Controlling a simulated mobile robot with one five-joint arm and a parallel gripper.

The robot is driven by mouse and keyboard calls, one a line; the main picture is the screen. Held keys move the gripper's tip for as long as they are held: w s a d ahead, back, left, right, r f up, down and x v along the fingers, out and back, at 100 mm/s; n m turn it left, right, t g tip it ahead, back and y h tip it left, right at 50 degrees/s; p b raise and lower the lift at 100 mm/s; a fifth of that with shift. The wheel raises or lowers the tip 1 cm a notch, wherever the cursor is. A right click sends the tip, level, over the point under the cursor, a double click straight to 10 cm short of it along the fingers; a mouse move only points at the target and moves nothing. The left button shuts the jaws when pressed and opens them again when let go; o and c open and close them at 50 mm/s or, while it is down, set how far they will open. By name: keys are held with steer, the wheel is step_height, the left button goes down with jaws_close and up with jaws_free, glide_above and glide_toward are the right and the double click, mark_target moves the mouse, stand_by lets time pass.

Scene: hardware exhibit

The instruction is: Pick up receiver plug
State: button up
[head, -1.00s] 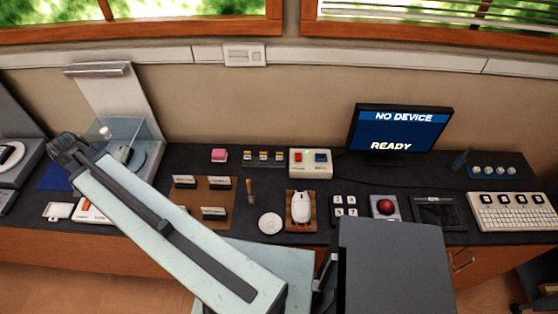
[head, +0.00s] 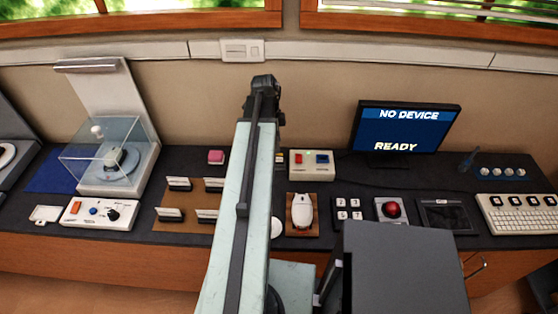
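I cannot make out for sure which thing is the receiver plug. A row of small dark pieces with yellow tops (head: 279,157) stands at the back of the desk, left of a cream box (head: 310,165) with a red and a blue part. My arm hides most of this row. A white mouse (head: 301,211) lies on a brown pad in front of the box. My arm stands upright across the middle of the picture, its dark far joint above the desk's back edge. No gripper fingers can be made out.
A monitor (head: 405,128) reads NO DEVICE and READY. A red trackball (head: 391,209) and keyboard (head: 518,214) are on the right.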

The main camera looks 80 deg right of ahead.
mark_target(279, 155)
steer(key=f+b, duration=0.5)
steer(key=s+f+b, duration=0.1)
steer(key=f+b, duration=0.2)
steer(key=shift+d, duration=0.1)
steer(key=shift+r, duration=0.2)
jaws_close()
